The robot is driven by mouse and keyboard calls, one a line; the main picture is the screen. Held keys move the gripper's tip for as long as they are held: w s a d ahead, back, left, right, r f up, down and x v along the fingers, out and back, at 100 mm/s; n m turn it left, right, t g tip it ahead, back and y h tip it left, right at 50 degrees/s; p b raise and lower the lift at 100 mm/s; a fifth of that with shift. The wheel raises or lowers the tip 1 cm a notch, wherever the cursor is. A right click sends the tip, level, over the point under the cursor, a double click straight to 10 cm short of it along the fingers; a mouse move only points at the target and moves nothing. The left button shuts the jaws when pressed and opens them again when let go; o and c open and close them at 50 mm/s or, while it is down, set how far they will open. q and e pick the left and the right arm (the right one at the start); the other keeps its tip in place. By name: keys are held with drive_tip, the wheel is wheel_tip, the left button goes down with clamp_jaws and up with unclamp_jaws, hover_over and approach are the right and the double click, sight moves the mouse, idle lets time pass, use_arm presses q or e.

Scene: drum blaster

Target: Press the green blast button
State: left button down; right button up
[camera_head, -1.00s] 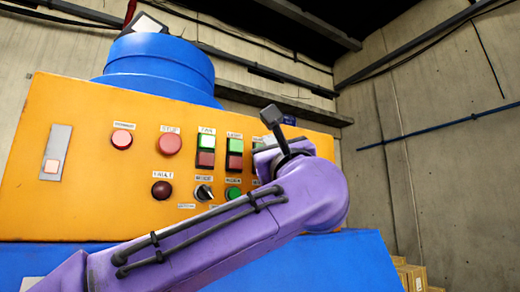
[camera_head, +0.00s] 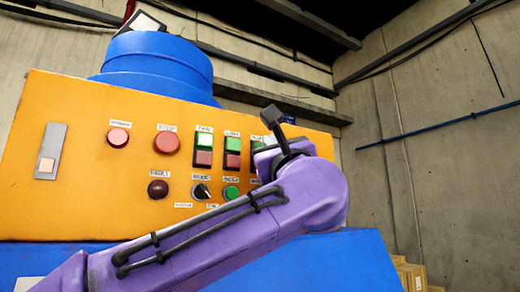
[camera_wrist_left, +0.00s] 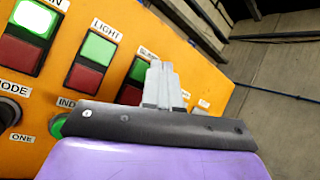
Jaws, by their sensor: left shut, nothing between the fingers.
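The orange control panel (camera_head: 90,190) carries several labelled buttons. In the left wrist view, a green-over-red button pair stands behind my left gripper (camera_wrist_left: 160,82); its green upper button (camera_wrist_left: 139,68) is partly covered by the fingers. Its label starts like "BL" but is not clearly readable. In the head view my purple left arm hides most of this pair. My left gripper is shut and empty, with its fingertips over or just in front of the pair. I cannot tell whether they touch it. My right gripper is not in view.
The green-over-red pair labelled LIGHT (camera_wrist_left: 92,62) is left of the fingers, with a lit green button (camera_wrist_left: 36,17) beyond it. A round green button (camera_head: 231,192) and a black selector knob (camera_head: 201,192) sit lower. Cartons (camera_head: 410,274) stand at right.

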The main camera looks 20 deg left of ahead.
use_arm(q)
drive_tip(key=shift+s, duration=0.1)
drive_tip(key=shift+a, duration=0.1)
drive_tip(key=shift+w+a, duration=0.3)
drive_tip(key=shift+w+a, duration=0.25)
drive_tip(key=shift+a, duration=0.1)
idle(0.9)
drive_tip(key=shift+s+d, duration=0.1)
drive_tip(key=shift+s+d+b, duration=0.35)
drive_tip(key=shift+s+d, duration=0.1)
drive_tip(key=shift+d, duration=0.15)
